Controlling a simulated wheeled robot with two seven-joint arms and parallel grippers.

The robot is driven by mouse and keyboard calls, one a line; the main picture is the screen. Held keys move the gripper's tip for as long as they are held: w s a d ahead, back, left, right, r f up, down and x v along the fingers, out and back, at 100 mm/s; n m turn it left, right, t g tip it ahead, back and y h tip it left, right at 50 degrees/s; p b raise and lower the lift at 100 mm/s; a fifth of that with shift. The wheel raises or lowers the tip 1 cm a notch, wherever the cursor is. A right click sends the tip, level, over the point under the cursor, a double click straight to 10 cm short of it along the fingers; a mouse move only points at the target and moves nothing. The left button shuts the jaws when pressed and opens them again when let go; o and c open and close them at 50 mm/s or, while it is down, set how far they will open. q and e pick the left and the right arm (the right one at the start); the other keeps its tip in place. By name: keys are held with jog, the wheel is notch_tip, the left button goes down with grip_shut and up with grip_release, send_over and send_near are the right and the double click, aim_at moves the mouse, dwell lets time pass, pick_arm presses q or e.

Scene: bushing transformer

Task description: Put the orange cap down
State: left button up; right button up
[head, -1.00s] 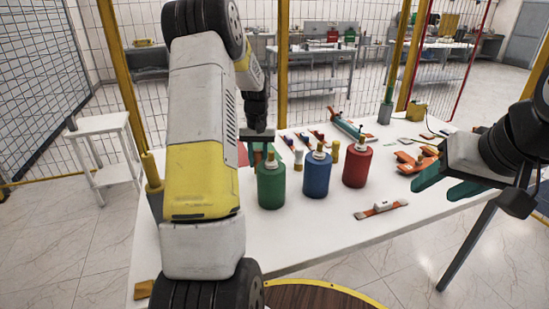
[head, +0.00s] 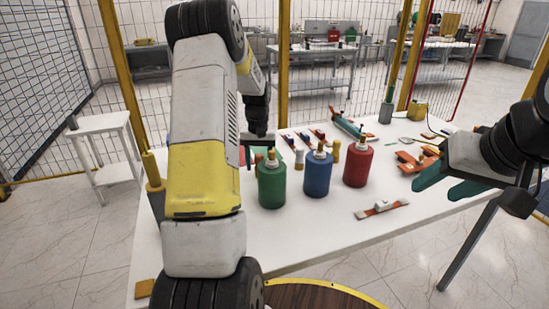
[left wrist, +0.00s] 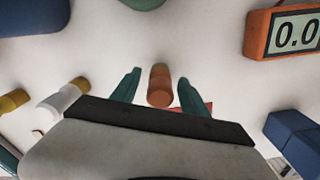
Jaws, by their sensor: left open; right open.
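The orange cap (left wrist: 160,85) shows in the left wrist view as a short orange-brown cylinder on the white table. My left gripper (left wrist: 155,88) is open, with one green finger on each side of the cap and a visible gap to both. In the head view my left arm comes down behind the green bottle (head: 271,182), which hides the cap and most of the fingers. My right gripper (head: 452,184) is open and empty over the right part of the table.
Blue (head: 317,173) and red (head: 357,165) bottles stand beside the green one. A white cap (left wrist: 62,103), a yellow cap (left wrist: 13,100), an orange meter (left wrist: 283,32) and a blue block (left wrist: 292,135) lie around my left gripper. The table's front (head: 310,245) is mostly clear.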

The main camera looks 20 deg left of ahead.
pick_arm(q)
notch_tip(320, 180, up, 12)
jog(key=shift+f, duration=0.25)
jog(key=s+d+r+m+t, duration=0.2)
jog(key=s+d+r+t, duration=0.1)
jog(key=s+d+r, duration=0.75)
jog(key=s+d+t+h, duration=0.1)
jog(key=s+d, duration=0.1)
jog(key=s, duration=0.7)
jog(key=s+d+m+t+h, duration=0.1)
jog(key=s+d+t, duration=0.1)
jog(key=s, duration=0.7)
jog(key=shift+d+f+m, duration=0.15)
jog(key=shift+d+m, duration=0.15)
jog(key=shift+d, duration=0.15)
jog(key=shift+a, duration=0.1)
